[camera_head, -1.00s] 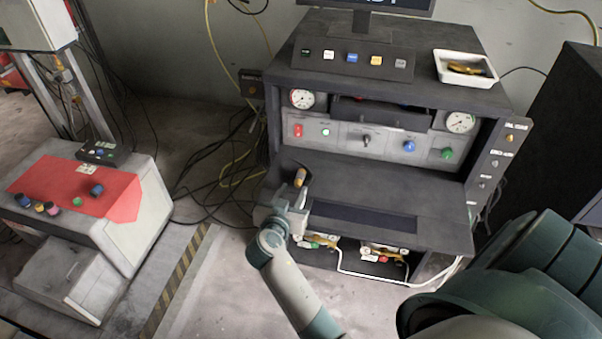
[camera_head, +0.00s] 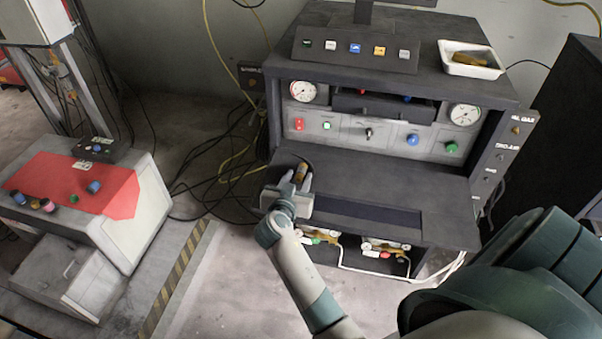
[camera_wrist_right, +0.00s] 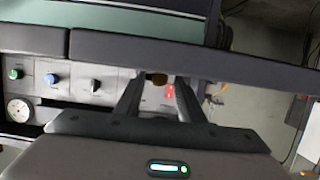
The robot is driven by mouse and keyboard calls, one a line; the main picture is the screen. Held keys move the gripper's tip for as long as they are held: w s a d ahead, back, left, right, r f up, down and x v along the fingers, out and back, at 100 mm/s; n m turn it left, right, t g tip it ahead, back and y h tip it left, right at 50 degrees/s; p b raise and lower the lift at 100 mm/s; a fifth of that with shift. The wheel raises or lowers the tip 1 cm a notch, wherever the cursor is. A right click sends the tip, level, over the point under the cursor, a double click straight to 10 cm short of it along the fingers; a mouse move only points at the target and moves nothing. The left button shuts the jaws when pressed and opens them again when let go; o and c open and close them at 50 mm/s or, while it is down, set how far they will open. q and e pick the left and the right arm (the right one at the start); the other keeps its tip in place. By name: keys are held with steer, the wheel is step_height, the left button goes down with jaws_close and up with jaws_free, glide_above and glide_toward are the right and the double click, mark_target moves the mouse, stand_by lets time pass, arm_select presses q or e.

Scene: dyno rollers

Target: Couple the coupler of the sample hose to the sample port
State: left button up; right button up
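The brass coupler (camera_head: 301,170) stands at the left end of the console's dark shelf, with a dark hose curving near it. My right gripper (camera_head: 297,181) is open at the shelf's left front, its two fingers spread and pointing at the coupler. In the right wrist view the coupler (camera_wrist_right: 157,78) shows between the fingertips (camera_wrist_right: 160,82), with a gap on each side. A small dark plate (camera_head: 250,83) lettered like "SAMPLE" is left of the console; I cannot tell whether the sample port is there. My left gripper is not in view.
The console (camera_head: 370,170) has gauges and buttons, and a white tray (camera_head: 470,60) on top. A labelled side panel (camera_head: 503,150) carries a brass fitting (camera_head: 516,129). Loose black cables (camera_head: 215,165) lie on the floor at left. A red-topped cabinet (camera_head: 75,185) stands further left.

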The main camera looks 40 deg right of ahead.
steer(key=shift+d, duration=0.1)
steer(key=shift+c, duration=0.2)
jaws_close()
steer(key=shift+r, duration=0.15)
steer(key=shift+r+p, duration=0.85)
steer(key=shift+r, duration=0.15)
steer(key=shift+r+p, duration=1.25)
steer(key=shift+r, duration=0.6)
